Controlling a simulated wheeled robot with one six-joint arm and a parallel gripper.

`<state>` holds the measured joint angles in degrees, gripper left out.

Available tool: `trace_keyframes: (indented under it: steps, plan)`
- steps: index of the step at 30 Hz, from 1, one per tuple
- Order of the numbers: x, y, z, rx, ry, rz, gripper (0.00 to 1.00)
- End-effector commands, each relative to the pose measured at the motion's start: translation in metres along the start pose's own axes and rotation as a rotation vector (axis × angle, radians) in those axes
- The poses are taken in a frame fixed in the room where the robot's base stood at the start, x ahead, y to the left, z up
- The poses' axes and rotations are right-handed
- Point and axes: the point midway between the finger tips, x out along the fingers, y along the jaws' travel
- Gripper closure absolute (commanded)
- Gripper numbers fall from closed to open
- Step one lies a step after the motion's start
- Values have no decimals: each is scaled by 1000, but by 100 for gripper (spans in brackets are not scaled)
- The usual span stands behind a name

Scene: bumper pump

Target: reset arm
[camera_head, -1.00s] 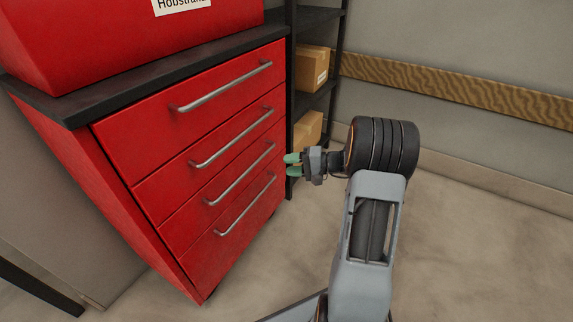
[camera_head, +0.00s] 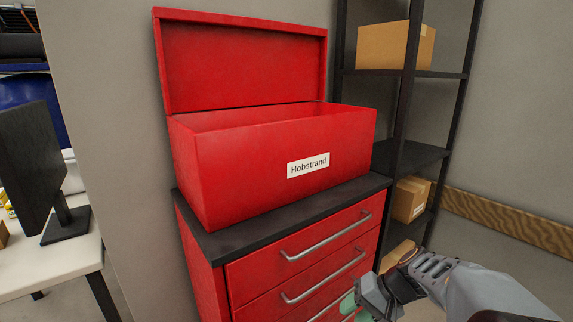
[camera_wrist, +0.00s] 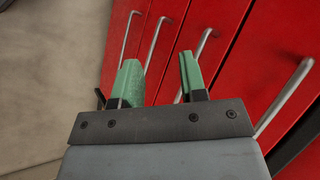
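My gripper (camera_head: 352,305) is at the lower right of the head view, in front of the lower drawers of a red cabinet (camera_head: 203,282). In the wrist view its two green fingers (camera_wrist: 160,78) stand apart with nothing between them. Red drawer fronts and several metal handles (camera_wrist: 201,50) lie beyond the fingers. The fingers look clear of the handles, though the exact distance is hard to tell. My grey arm enters from the lower right corner of the head view.
An open red box (camera_head: 240,155) labelled Hobstrand stands on the cabinet's black top (camera_head: 225,242). A black shelf (camera_head: 410,155) with cardboard boxes (camera_head: 395,45) is at the right. A white desk (camera_head: 60,265) with a monitor (camera_head: 30,165) is at the left.

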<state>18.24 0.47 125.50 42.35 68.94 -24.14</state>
Motion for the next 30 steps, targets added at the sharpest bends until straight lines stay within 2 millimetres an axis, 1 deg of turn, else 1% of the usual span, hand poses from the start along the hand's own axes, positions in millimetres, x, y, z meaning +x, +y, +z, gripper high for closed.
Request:
trace_keyframes:
  steps: [1,3,6,9,13,15,19,30]
  plan:
    - [-32,-30,20,-41,6,83,61]
    - [-54,-46,40,-88,24,197,61]
    - [-84,-63,63,-156,71,341,61]
    - [-111,-77,79,-223,129,453,61]
    - [-138,-90,92,-294,204,554,61]
    - [-148,-94,96,-323,236,589,61]
    - [-159,-100,100,-358,277,628,61]
    - [-161,-100,101,-366,285,636,61]
